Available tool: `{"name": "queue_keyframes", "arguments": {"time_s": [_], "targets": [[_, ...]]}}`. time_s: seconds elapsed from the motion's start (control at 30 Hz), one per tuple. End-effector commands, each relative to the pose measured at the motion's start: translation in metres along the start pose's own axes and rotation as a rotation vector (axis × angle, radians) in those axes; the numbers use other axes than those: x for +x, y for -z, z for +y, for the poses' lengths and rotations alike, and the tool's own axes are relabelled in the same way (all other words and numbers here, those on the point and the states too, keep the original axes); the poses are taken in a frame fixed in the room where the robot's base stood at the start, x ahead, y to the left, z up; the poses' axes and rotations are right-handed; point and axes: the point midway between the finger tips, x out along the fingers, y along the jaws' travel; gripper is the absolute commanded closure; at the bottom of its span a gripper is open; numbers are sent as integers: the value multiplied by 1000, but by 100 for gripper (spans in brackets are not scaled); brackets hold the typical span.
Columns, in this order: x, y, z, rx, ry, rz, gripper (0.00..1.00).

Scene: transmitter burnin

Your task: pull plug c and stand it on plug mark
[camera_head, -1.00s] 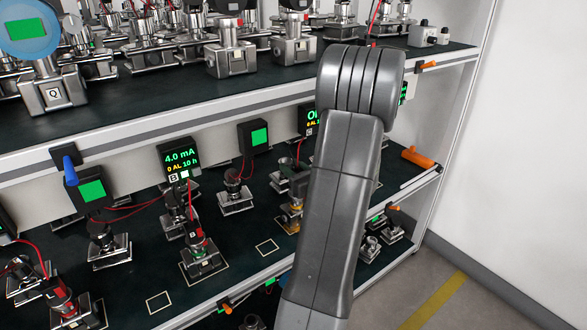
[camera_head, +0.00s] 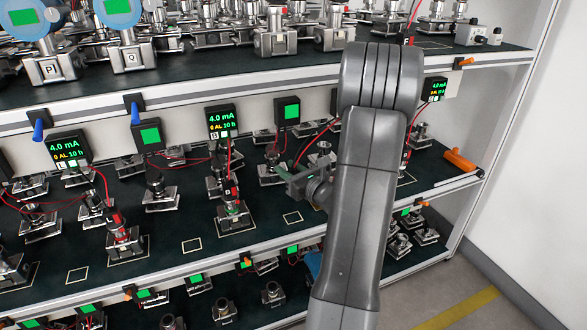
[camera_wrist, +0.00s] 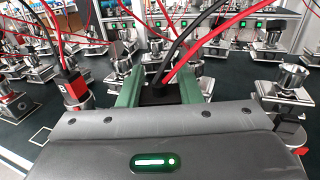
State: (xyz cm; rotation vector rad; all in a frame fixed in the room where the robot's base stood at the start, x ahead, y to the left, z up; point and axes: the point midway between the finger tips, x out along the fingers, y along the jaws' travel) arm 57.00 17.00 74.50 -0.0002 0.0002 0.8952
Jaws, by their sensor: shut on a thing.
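My gripper (camera_head: 291,178) is over the middle shelf, left of my arm in the head view. In the wrist view its green fingers (camera_wrist: 160,91) are shut on a dark plug (camera_wrist: 158,96) with red and black cables rising from it. Its letter does not show, and its lower end is hidden, so I cannot tell whether it is clear of a socket. Pale outlined rectangles lie on the dark shelf mat: one near the gripper (camera_head: 292,217), one further left (camera_head: 192,246). I cannot tell which is the plug mark.
A red-and-black plug marked B (camera_head: 231,193) stands in a metal fitting left of the gripper; it also shows in the wrist view (camera_wrist: 72,85). More metal fittings, screens and loose red cables crowd the shelf (camera_head: 255,235). The upper shelf edge (camera_head: 200,90) is above.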

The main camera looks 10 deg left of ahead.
Motion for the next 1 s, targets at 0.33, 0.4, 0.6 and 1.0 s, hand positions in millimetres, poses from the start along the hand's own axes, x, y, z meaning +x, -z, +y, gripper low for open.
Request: {"name": "queue_keyframes", "arguments": {"time_s": [0.33, 0.4, 0.6, 1.0], "targets": [[0, 37, 0, 1, 1, -1, 87], [0, 44, 0, 1, 1, 0, 87], [0, 65, -1, 1, 2, 0, 87], [0, 105, 0, 1, 1, 0, 87]]}}
